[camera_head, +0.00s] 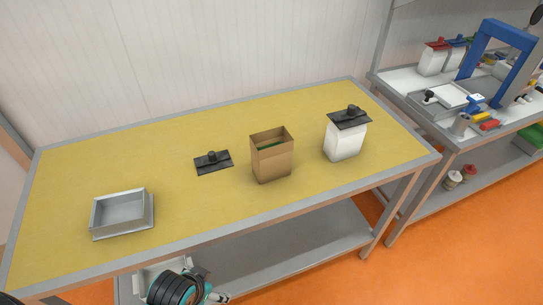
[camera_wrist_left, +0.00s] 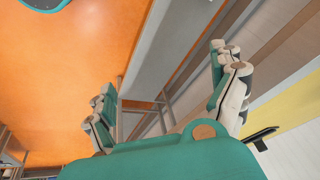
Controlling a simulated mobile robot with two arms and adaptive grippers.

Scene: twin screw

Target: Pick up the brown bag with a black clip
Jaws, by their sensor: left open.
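The brown bag (camera_head: 271,157) stands upright on the yellow table top, open at the top, with something green inside. A flat black clip (camera_head: 213,163) with a knob lies on the table to the left of the bag, apart from it. A white bag (camera_head: 344,141) to the right has another black clip (camera_head: 349,118) on its top. My left gripper (camera_wrist_left: 167,102) is open and empty in the left wrist view, with orange floor and grey metal framing behind it. The brown bag cannot be made out in that view. My right gripper is not seen.
A grey metal tray (camera_head: 121,214) sits at the left of the table (camera_head: 75,165). Part of my own arm shows below the table's front edge. A second bench (camera_head: 405,84) at the right holds several bags and a blue frame (camera_head: 497,58). The table's back left is clear.

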